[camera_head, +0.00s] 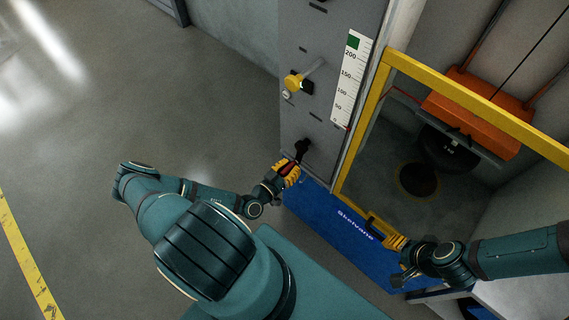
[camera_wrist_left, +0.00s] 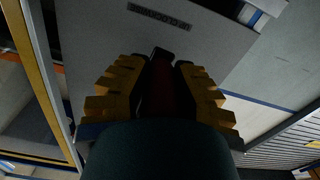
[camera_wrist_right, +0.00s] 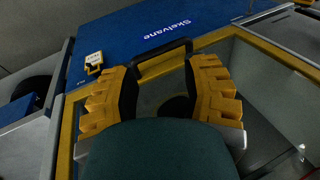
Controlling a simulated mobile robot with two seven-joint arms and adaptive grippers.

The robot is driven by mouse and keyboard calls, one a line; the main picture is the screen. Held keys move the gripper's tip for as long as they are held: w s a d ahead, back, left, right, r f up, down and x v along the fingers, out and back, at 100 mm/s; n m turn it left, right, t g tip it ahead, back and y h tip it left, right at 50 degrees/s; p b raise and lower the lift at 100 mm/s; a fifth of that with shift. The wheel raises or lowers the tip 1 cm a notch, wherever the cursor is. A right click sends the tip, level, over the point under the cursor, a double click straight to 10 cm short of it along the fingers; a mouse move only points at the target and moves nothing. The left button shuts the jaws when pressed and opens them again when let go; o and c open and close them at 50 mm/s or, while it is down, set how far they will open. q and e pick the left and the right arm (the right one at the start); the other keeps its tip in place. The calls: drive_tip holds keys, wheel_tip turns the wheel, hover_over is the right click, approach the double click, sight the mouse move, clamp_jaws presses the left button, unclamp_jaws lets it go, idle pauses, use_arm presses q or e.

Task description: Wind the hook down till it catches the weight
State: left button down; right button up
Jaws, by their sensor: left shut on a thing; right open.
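My left gripper (camera_head: 287,172) is shut on a red crank grip (camera_wrist_left: 161,90). The crank's black arm (camera_head: 302,150) sits low on the grey column. A black weight with pale markings (camera_head: 446,149) is behind the yellow frame, just under an orange block (camera_head: 480,105). A thin dark cable (camera_head: 535,50) runs up above the block. I cannot make out a separate hook, or whether the block and the weight touch. My right gripper (camera_head: 385,235) is open at the frame's lower edge. In the right wrist view its fingers stand either side of a black handle (camera_wrist_right: 162,58).
The yellow frame (camera_head: 460,95) encloses the bay. A yellow knob (camera_head: 292,83) sticks out of the column beside a white scale (camera_head: 351,80). A blue base panel (camera_head: 335,228) lies below. A dark round patch (camera_head: 417,180) is on the bay floor. Open floor lies left.

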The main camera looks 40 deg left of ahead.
use_arm(q)
drive_tip(key=shift+w+d+r+n+b, duration=0.15)
drive_tip(key=shift+d+n+b, duration=0.15)
drive_tip(key=shift+d+n, duration=0.45)
drive_tip(key=shift+d, duration=0.1)
drive_tip(key=c, duration=0.7)
unclamp_jaws()
drive_tip(key=shift+s+a, duration=0.2)
drive_tip(key=shift+s, duration=0.3)
drive_tip(key=s, duration=1.1)
drive_tip(key=shift+a, duration=0.4)
